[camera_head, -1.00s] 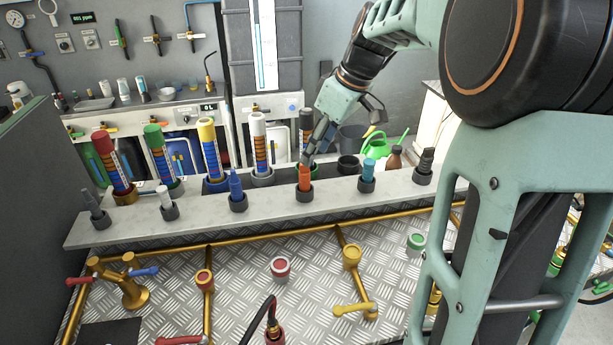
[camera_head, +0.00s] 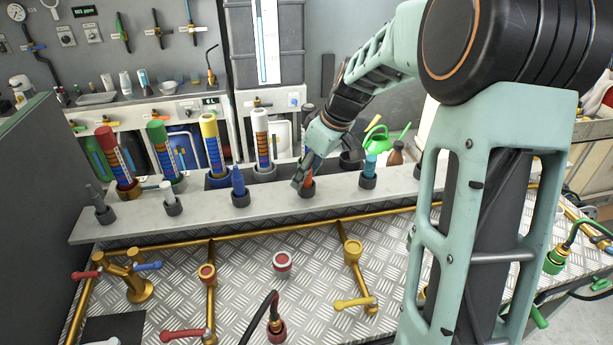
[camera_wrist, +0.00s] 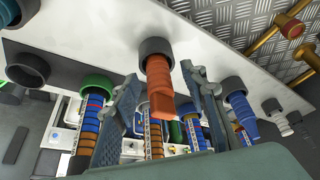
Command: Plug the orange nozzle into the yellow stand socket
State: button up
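The orange nozzle (camera_head: 308,188) stands upright in a dark holder cup on the pale rack shelf, partly hidden by my gripper (camera_head: 302,177). In the wrist view, the orange nozzle (camera_wrist: 158,78) lies between the two spread fingers of my gripper (camera_wrist: 159,74). Gaps show on both sides, so the gripper is open and not closed on it. The yellow-ringed socket (camera_head: 353,247) stands on a gold pipe on the metal bench, nearer the camera and right of the nozzle. It has a yellow lever below it and looks empty.
A blue nozzle (camera_head: 238,183) and a teal nozzle (camera_head: 369,168) stand in cups on either side. Tall coloured cylinders line the rear. Red-ringed sockets (camera_head: 282,262) and a black hose (camera_head: 262,308) are on the bench. Bare tread plate lies between the fittings.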

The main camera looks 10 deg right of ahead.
grip_shut()
